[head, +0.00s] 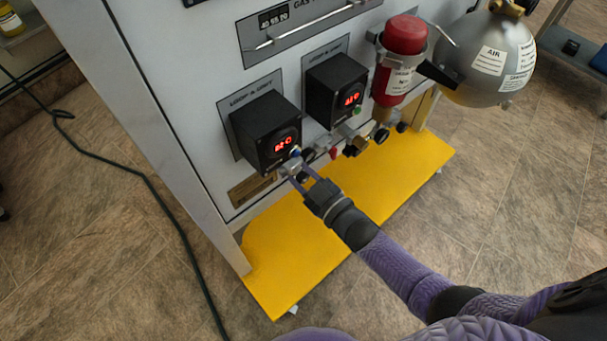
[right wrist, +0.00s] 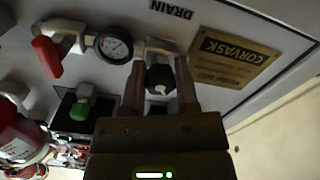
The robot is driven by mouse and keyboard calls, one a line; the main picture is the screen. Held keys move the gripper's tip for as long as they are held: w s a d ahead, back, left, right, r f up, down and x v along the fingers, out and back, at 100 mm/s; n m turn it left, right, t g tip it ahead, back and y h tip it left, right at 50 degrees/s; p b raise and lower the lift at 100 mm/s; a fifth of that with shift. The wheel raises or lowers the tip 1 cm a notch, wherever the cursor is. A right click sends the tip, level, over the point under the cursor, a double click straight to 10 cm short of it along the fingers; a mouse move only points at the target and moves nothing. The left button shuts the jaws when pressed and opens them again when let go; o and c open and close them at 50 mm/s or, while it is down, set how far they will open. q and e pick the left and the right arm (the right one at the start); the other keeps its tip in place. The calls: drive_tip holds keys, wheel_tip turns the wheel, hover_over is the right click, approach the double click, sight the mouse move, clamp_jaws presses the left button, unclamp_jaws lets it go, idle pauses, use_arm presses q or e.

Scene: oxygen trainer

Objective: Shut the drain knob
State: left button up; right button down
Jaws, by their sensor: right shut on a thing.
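The drain knob (right wrist: 160,77) is a small black knob in the right wrist view, below the upside-down DRAIN label (right wrist: 171,9) on the pale panel. My right gripper (right wrist: 159,85) has one finger on each side of the knob and is shut on it. In the head view my right gripper (head: 297,175) reaches the low front of the panel, just under the left black display unit (head: 265,132). The knob cannot be made out clearly there. My left gripper is not in view.
A pressure gauge (right wrist: 114,46) and a red-handled valve (right wrist: 47,56) sit close beside the knob, with a green knob (right wrist: 81,111) nearby. A red cylinder (head: 404,36) and a silver sphere (head: 492,62) hang at the right. A yellow base (head: 283,248) juts out below.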

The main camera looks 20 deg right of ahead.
drive_tip(key=m, duration=0.3)
drive_tip(key=shift+m, duration=0.3)
drive_tip(key=m, duration=0.3)
drive_tip(key=shift+f, duration=0.1)
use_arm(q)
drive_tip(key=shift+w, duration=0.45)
use_arm(e)
drive_tip(key=shift+m, duration=0.3)
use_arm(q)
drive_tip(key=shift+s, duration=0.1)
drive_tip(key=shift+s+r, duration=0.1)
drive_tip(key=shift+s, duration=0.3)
